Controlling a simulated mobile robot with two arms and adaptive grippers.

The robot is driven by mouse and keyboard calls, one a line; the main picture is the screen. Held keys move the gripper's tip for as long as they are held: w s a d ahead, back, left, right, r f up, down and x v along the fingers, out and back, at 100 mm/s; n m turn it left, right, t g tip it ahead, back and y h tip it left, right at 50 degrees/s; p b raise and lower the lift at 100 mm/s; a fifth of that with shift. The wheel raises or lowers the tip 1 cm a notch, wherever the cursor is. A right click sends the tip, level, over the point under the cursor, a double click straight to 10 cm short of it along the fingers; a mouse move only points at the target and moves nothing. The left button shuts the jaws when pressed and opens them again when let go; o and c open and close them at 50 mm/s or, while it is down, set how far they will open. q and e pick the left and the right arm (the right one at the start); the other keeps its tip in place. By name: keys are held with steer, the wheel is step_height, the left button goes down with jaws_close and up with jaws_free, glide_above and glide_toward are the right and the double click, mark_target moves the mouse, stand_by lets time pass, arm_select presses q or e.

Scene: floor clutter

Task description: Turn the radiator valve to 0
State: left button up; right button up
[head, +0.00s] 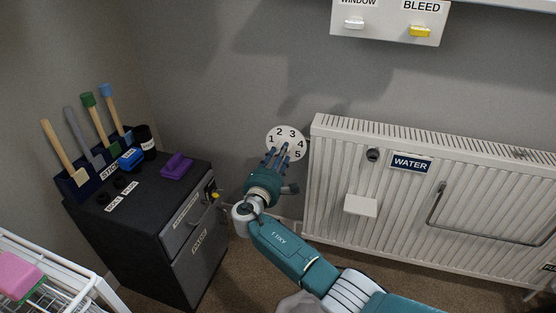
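The radiator valve's round white dial (286,137) is at the left end of the white radiator (335,190), with the numbers 1 to 5 around its face. My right gripper (278,158), a teal hand with grey-blue fingers, reaches up in front of the dial. Its fingers overlap the dial's lower middle. They hide any knob or pointer and the 0 mark, so the valve's setting cannot be read. I cannot tell whether the fingers touch the dial or are closed on something. My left gripper is not in view.
A dark cabinet (182,240) with upright-handled tools and a purple block (176,166) stands to the left. A white wire rack (75,271) holds a pink item (17,275). The radiator carries a WATER sign (411,162). A switch panel (388,22) hangs above.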

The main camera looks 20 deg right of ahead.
steer(key=v, duration=1.2)
